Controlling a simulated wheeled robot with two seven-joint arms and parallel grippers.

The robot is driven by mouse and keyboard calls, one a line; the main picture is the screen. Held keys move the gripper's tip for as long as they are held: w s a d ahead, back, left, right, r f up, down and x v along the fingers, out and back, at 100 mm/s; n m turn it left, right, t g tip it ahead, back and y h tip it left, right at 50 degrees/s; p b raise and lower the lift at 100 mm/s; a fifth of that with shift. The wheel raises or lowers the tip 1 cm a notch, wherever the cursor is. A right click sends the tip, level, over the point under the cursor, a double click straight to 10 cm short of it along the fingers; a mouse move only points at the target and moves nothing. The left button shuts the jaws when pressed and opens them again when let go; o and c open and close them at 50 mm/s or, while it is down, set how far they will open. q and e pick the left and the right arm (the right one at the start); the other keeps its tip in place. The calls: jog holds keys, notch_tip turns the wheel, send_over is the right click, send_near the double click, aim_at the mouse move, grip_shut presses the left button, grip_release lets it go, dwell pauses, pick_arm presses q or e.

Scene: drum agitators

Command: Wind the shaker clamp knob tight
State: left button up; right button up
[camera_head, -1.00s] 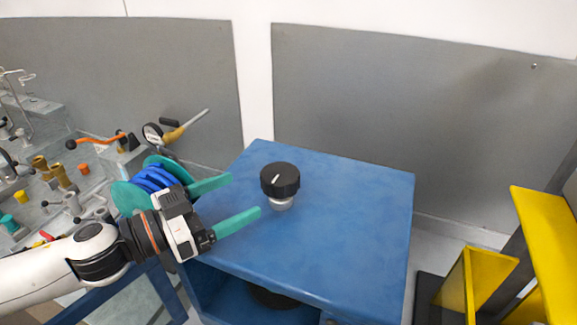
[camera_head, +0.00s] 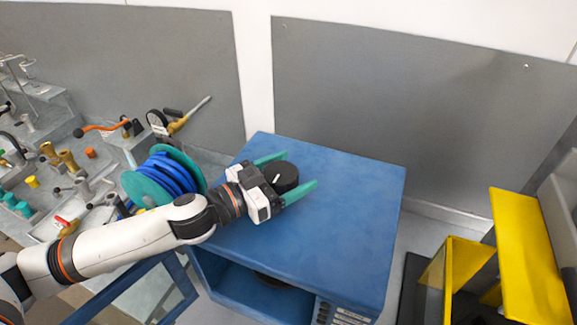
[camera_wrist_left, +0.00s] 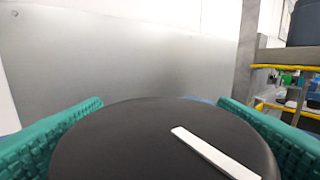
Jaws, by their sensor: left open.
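The black clamp knob (camera_head: 283,177) stands on top of the blue shaker cabinet (camera_head: 345,200). My left gripper (camera_head: 294,172) is open, with one green finger on each side of the knob. In the left wrist view the knob's round black top (camera_wrist_left: 150,145), with a white pointer line, fills the lower middle between the two ribbed green fingers. I cannot tell whether either finger touches it. The knob's pale stem is hidden in the head view. My right gripper is not in view.
A green and blue hose reel (camera_head: 165,178) stands left of the cabinet, close to my left arm. A bench with several fittings and valves lies at the far left. A yellow frame (camera_head: 525,250) stands at the right. The cabinet top right of the knob is clear.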

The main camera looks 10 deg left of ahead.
pick_arm(q)
jog(key=shift+s, duration=0.1)
jog(key=shift+c, duration=0.3)
jog(key=c, duration=0.9)
jog(key=shift+g, duration=0.3)
